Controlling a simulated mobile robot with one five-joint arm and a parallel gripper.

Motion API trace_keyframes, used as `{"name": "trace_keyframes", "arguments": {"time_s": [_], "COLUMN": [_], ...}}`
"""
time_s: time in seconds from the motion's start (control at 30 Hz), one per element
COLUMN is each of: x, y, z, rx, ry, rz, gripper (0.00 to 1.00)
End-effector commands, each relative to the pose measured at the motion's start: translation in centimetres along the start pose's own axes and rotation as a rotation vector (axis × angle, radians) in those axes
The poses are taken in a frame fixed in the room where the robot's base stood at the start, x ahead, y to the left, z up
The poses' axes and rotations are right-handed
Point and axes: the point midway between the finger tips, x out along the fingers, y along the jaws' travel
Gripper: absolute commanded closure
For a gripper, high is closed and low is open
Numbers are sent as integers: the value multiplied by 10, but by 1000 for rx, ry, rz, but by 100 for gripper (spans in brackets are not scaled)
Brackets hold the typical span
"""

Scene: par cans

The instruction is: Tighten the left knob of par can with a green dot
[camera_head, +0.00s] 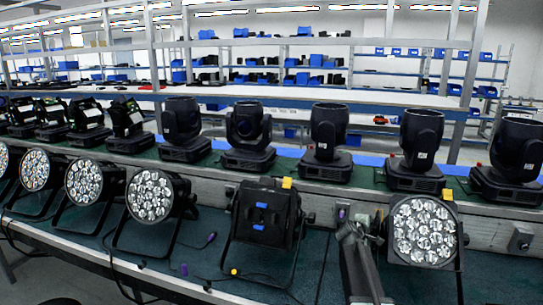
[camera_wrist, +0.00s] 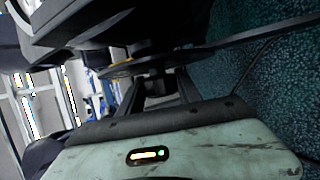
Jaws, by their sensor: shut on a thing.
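The par can (camera_head: 423,231) at the right of the head view faces me with its round cluster of lenses. I cannot make out a green dot on it. My gripper (camera_wrist: 155,88) reaches its left side, where the bracket meets the housing. In the wrist view the jaws are shut on a dark knob (camera_wrist: 153,78), most of which they hide. The bracket arm (camera_wrist: 245,41) runs off to the right beyond the knob. In the head view my arm covers the knob area.
Another par can (camera_head: 265,213) with its back to me stands left of my arm. More par cans (camera_head: 150,196) line the bench to the left. Moving-head lights (camera_head: 329,140) stand on a raised ledge behind. Loose cables lie on the green bench top (camera_head: 200,255).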

Motion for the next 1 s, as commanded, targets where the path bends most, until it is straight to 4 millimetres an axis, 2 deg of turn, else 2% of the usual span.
{"name": "trace_keyframes", "arguments": {"time_s": [0.4,0.7,0.73,0.8,1.0], "x": [1,0,0,0,0], "y": [-2,1,1,1,0], "z": [1,1,1,1,1], "rx": [42,48,48,49,49], "ry": [-1,0,0,0,0], "rz": [109,122,122,121,120], "gripper": [100,100,56,37,36]}}
